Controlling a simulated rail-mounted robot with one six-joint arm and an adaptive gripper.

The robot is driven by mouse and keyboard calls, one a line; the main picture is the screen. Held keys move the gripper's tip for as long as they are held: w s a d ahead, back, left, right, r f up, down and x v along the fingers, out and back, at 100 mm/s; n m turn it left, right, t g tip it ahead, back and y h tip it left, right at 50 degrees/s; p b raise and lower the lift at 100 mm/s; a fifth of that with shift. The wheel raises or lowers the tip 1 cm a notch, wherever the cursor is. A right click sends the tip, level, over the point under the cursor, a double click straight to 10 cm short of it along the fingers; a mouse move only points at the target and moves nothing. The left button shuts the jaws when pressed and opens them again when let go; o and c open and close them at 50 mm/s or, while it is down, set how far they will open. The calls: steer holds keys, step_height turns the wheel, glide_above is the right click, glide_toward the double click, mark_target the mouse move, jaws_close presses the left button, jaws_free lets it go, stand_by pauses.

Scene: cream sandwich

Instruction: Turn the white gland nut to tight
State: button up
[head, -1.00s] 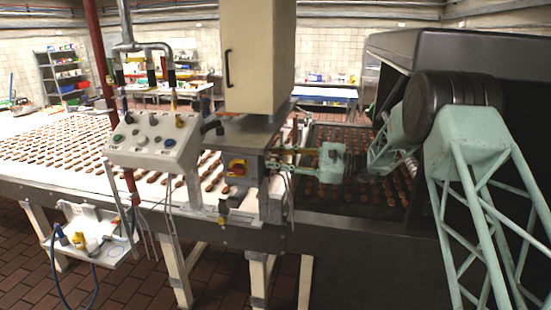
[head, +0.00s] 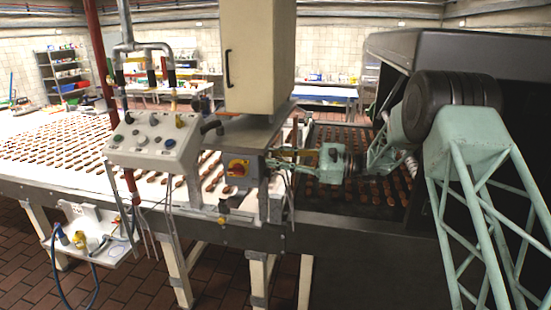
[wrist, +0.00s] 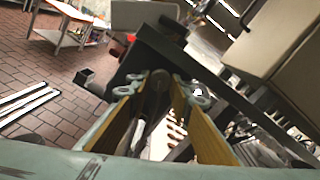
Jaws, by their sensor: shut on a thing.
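My gripper (head: 272,163) reaches in from the right to the right side of the grey switch box (head: 247,181), which carries a yellow and red rotary switch (head: 238,168). In the wrist view my gripper (wrist: 163,84) has its two yellow-padded fingers on either side of a dark, narrow shape. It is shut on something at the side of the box. The white gland nut cannot be made out in either view; it is apparently hidden between the fingertips, and how tight it sits cannot be told.
A tall cream housing (head: 259,55) stands above the switch box. A sloped control panel (head: 155,139) is to its left. The conveyor (head: 60,145) with rows of brown biscuits runs beneath. A dark hood (head: 462,55) is at the right, beside my arm.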

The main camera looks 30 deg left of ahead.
steer(key=shift+s+m+p, duration=0.15)
steer(key=shift+m+p, duration=2.3)
steer(key=shift+m, duration=3.55)
steer(key=o, duration=0.5)
steer(key=shift+o, duration=0.5)
steer(key=shift+d, duration=0.25)
steer(key=v, duration=1.1)
steer(key=shift+d, duration=0.3)
